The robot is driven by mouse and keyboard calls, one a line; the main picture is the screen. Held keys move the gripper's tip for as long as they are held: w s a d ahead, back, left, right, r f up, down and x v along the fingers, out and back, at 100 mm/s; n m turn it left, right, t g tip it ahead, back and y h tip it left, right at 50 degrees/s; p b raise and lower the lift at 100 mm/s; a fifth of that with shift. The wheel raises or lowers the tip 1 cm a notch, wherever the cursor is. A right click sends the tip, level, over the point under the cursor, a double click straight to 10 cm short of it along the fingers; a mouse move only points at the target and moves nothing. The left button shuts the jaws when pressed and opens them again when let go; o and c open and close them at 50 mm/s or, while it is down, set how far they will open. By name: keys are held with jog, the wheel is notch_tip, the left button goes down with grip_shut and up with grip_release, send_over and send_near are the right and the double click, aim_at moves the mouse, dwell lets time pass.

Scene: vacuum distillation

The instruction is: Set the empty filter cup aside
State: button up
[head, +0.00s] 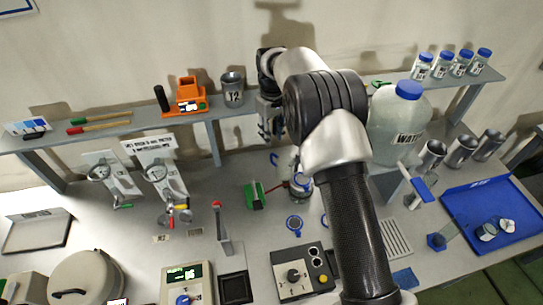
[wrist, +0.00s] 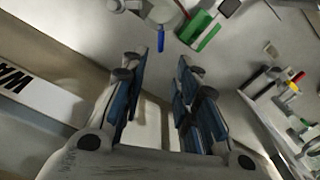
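My gripper (head: 270,122) hangs at the front edge of the back shelf, partly hidden by my own arm. In the wrist view its two blue-padded fingers (wrist: 163,78) stand apart with nothing visible held between them. A grey metal cup marked 12 (head: 232,89) stands upright on the shelf, to the left of my gripper and apart from it. I cannot tell whether it is the filter cup. Several similar metal cups (head: 431,156) stand at the right of the bench; their insides are not clear.
An orange device (head: 187,96) is left of the cup on the shelf (head: 120,128). A large water bottle (head: 398,125) stands right of my arm. A green-sided block (head: 254,195) and a glass vessel (head: 300,186) are below my gripper. A blue tray (head: 470,215) lies at right.

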aim_at(280, 165)
notch_tip(280, 165, down, 11)
jog(key=shift+r+b, duration=0.15)
jog(key=shift+b, duration=0.15)
jog(key=shift+c, duration=0.5)
grip_shut()
